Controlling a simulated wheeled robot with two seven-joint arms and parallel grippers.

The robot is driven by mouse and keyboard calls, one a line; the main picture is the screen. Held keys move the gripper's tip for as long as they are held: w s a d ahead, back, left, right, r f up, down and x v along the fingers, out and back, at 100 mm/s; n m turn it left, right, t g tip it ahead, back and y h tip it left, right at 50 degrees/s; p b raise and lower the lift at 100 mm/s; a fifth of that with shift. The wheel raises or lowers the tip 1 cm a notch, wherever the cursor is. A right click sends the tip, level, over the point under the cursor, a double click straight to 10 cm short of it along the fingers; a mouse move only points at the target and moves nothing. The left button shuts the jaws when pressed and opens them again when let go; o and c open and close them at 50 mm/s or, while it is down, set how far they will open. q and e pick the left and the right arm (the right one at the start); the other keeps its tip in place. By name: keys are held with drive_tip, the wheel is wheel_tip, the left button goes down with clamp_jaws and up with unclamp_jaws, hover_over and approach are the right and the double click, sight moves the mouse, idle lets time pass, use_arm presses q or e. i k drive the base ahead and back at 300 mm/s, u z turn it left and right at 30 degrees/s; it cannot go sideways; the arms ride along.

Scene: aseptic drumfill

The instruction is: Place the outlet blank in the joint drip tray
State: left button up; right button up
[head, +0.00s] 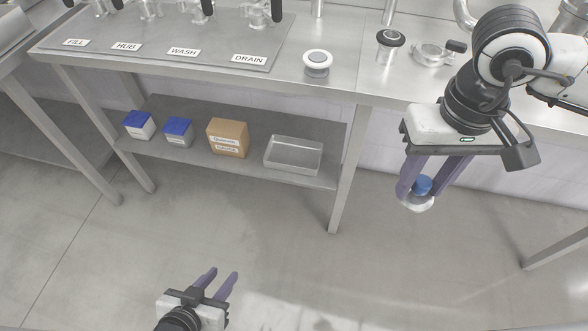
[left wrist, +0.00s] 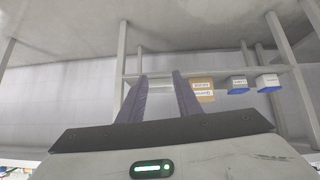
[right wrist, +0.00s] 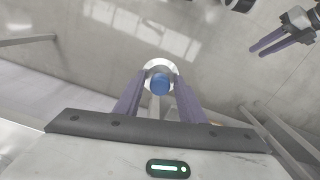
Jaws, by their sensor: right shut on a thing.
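The outlet blank (head: 420,196) is a pale round disc with a blue knob. My right gripper (head: 419,190) is shut on it and holds it in the air in front of the bench, below the worktop. In the right wrist view the blank (right wrist: 160,84) sits between the fingertips. A shallow, clear-looking tray (head: 293,168), the only tray in view, rests on the lower shelf, left of my right gripper. It looks empty. My left gripper (head: 222,273) is open and empty, low over the floor. It also shows in the left wrist view (left wrist: 160,76).
A cardboard box (head: 228,138) and two blue-topped boxes (head: 177,132) stand left of the tray on the shelf (head: 205,163). A bench leg (head: 346,190) stands right of the tray. A round capped fitting (head: 317,64) and a clamp (head: 432,53) are on the worktop. The floor between is clear.

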sight(294, 158)
drive_tip(key=k, duration=0.2)
drive_tip(key=u, duration=1.55)
drive_tip(key=i, duration=1.35)
drive_tip(key=z, duration=1.95)
drive_tip(key=i, duration=0.5)
drive_tip(key=z, duration=0.1)
